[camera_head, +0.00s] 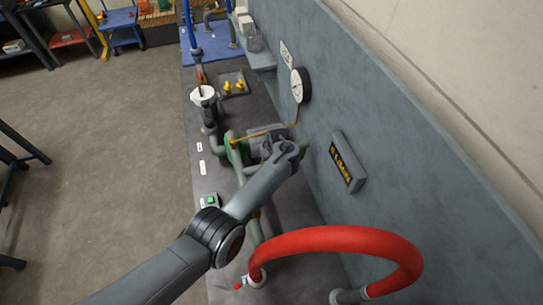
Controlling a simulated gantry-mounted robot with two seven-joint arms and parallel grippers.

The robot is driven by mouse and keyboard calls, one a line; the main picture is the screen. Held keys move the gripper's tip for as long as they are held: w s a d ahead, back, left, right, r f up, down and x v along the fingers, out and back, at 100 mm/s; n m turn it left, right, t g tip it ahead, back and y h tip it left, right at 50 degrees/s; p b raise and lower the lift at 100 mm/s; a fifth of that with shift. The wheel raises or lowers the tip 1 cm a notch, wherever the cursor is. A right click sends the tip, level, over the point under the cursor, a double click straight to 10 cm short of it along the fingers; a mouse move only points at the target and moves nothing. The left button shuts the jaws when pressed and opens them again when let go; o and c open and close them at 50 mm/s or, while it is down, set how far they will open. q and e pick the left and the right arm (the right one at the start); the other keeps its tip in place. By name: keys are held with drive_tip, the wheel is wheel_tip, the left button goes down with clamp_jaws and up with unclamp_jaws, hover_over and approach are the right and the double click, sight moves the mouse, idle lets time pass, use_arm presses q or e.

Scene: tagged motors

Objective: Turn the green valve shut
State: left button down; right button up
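The green valve (229,147) shows as a narrow green curve on the grey pipework in the middle of the bench. Most of it is hidden. My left arm reaches up from the lower left, and my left gripper (262,137) is just to the right of the green part, close to it. I cannot tell whether the gripper touches the valve or how its fingers stand, as the wrist and pipes cover them. My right gripper is not in view.
A grey back panel holds a round gauge (297,86) with a yellow line and a dark sign (347,161). A thick red hose (340,240) arches at the lower right. A white funnel-like fitting (203,95), yellow knobs (234,86) and a green button (209,200) are on the bench.

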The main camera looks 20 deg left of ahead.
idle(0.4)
use_arm(q)
drive_tip(key=c, duration=1.1)
unclamp_jaws()
drive_tip(key=p+v, duration=0.3)
drive_tip(key=v, duration=0.7)
drive_tip(key=shift+s+r, duration=0.1)
drive_tip(key=shift+r, duration=0.25)
